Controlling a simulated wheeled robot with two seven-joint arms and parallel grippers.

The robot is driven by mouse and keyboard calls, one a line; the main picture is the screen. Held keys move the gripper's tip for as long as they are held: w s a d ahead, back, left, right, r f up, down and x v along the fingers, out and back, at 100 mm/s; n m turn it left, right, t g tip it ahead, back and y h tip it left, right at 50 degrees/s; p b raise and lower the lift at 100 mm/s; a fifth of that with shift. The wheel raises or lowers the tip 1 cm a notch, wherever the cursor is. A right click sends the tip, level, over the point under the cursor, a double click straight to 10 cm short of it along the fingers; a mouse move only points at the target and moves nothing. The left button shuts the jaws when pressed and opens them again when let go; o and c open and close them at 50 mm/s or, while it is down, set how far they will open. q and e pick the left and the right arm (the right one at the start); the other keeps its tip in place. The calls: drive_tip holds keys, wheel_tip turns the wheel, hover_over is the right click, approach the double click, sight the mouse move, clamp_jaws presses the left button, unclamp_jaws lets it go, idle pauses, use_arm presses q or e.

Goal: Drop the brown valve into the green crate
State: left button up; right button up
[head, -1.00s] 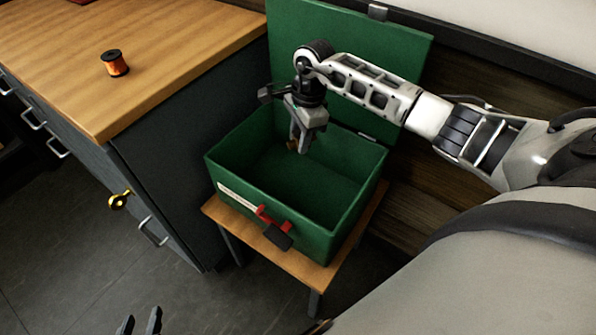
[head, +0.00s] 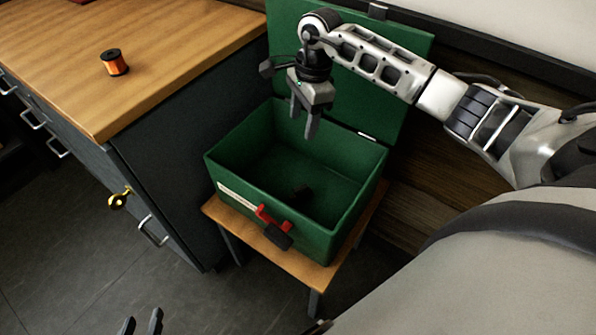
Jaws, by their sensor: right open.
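The green crate (head: 228,172) stands open with its lid (head: 385,85) raised at the back. My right gripper (head: 304,124) is open and empty above the back left part of the crate, fingers pointing down, apart from the valve. My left gripper (head: 141,325) shows only its two fingertips at the bottom edge, spread apart with nothing visible between them.
The crate sits on a small wooden stool (head: 316,276). A red latch (head: 268,216) is on its front. Left is a cabinet with a wooden top (head: 180,50) holding an orange spool (head: 114,63). A brass key-like piece (head: 120,200) sticks out from the cabinet. Floor in front is clear.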

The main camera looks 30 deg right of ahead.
wheel_tip(320, 180, up, 10)
drive_tip(key=d, duration=0.1)
drive_tip(key=shift+d+r, duration=0.15)
drive_tip(key=shift+d, duration=0.15)
drive_tip(key=shift+s+a, duration=0.1)
